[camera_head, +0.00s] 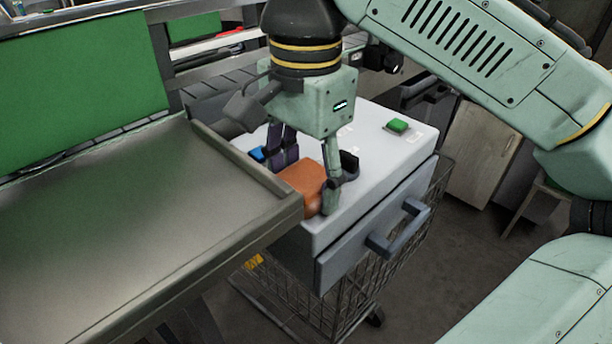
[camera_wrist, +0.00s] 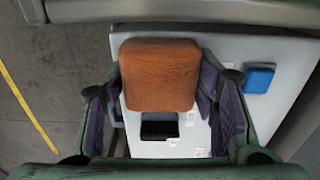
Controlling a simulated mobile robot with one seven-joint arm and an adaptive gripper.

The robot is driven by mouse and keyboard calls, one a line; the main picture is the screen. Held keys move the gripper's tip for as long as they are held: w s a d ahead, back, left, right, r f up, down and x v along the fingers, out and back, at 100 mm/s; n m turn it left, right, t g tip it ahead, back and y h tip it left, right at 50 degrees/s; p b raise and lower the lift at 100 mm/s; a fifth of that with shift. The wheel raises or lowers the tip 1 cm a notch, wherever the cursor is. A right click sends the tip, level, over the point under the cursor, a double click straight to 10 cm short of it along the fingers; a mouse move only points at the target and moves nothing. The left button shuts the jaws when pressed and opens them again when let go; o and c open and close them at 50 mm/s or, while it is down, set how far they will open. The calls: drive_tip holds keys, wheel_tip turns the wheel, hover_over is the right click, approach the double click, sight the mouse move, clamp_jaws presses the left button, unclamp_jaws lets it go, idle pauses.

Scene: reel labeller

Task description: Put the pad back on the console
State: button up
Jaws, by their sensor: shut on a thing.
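The orange-brown pad (camera_head: 303,181) is between the fingers of my gripper (camera_head: 304,180), low over the near left part of the white console top (camera_head: 365,165). In the wrist view the pad (camera_wrist: 158,75) is gripped at its sides by the fingers of my gripper (camera_wrist: 163,95). My gripper is shut on the pad. I cannot tell whether the pad touches the console top. A dark rectangular patch (camera_wrist: 159,130) shows on the console beside the pad.
A blue button (camera_wrist: 258,79) and a green button (camera_head: 397,126) are on the console. A metal tray with a raised rim (camera_head: 245,165) stands close on the left. The console has a drawer with a dark handle (camera_head: 398,230), above a wire cart (camera_head: 335,310).

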sight(306, 176)
drive_tip(key=o, duration=1.1)
drive_tip(key=shift+f, duration=0.1)
drive_tip(key=shift+r+p, duration=3.45)
drive_tip(key=shift+r, duration=2.75)
